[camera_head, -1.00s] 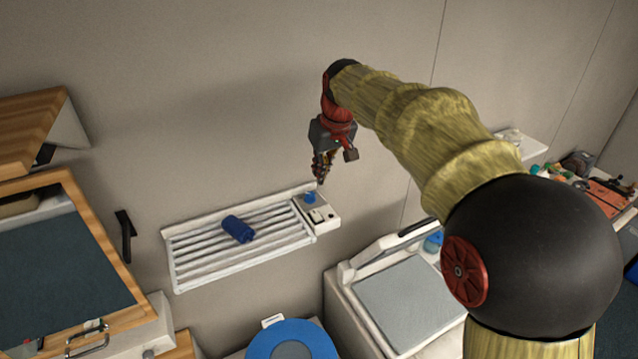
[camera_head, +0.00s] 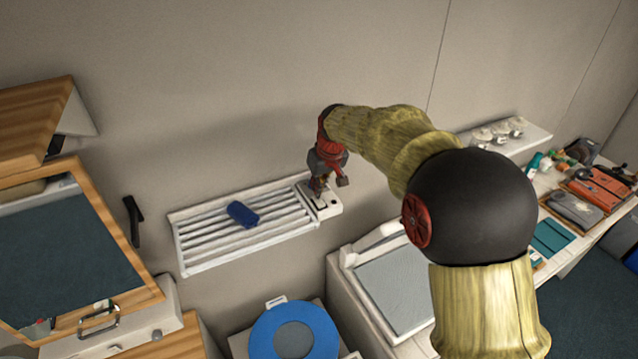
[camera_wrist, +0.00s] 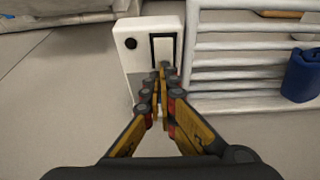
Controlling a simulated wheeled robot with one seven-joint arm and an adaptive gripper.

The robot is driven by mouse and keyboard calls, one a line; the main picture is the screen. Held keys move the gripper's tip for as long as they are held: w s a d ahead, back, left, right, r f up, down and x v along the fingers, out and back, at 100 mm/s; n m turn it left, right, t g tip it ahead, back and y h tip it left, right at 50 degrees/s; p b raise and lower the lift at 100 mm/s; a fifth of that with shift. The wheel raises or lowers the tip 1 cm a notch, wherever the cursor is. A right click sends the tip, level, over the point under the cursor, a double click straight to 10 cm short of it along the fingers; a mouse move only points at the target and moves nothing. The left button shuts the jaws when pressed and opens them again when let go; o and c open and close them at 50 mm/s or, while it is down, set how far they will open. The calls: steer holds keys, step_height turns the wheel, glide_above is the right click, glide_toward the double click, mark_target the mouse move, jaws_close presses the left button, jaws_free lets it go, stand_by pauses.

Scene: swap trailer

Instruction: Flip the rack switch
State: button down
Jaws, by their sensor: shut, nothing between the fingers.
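The white rack (camera_head: 200,250) with slats is fixed to the wall. At its right end is a white control box (camera_head: 333,208), which also shows in the wrist view (camera_wrist: 138,60). The rack switch (camera_wrist: 164,50), a white rocker in a dark frame, is on the box beside a round black knob or hole (camera_wrist: 130,43). My gripper (camera_head: 319,190) is shut and empty, over the box. In the wrist view my gripper's fingertips (camera_wrist: 161,68) are together at the near edge of the switch; I cannot tell whether they touch it. They hide part of the box.
A rolled blue towel (camera_head: 242,214) lies on the rack's slats and shows in the wrist view (camera_wrist: 302,75). A white machine with a grey lid (camera_head: 390,285) stands below right. A blue round lid (camera_head: 265,335) is below the rack. The wall above is clear.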

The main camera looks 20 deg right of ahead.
mark_target(321, 199)
steer(key=shift+p, duration=0.3)
steer(key=shift+w+f+g+p, duration=0.25)
steer(key=shift+g+p, duration=0.35)
steer(key=shift+p, duration=0.3)
steer(key=shift+w+f, duration=0.1)
steer(key=shift+f, duration=0.15)
steer(key=shift+s+d+r+b, duration=0.1)
steer(key=shift+s+r+b, duration=0.1)
steer(key=shift+s, duration=0.25)
steer(key=shift+s+d+r+b, duration=0.1)
steer(key=shift+s+b, duration=0.05)
steer(key=shift+s, duration=0.3)
steer(key=shift+a, duration=0.1)
steer(key=r, duration=0.1)
steer(key=r+p, duration=0.1)
steer(key=r, duration=0.1)
steer(key=w+r+p, duration=0.1)
steer(key=r, duration=0.1)
steer(key=w+b+v, duration=0.1)
steer(key=v, duration=0.7)
steer(key=shift+a+r+b, duration=0.25)
steer(key=shift+r+b, duration=0.1)
steer(key=shift+r, duration=0.2)
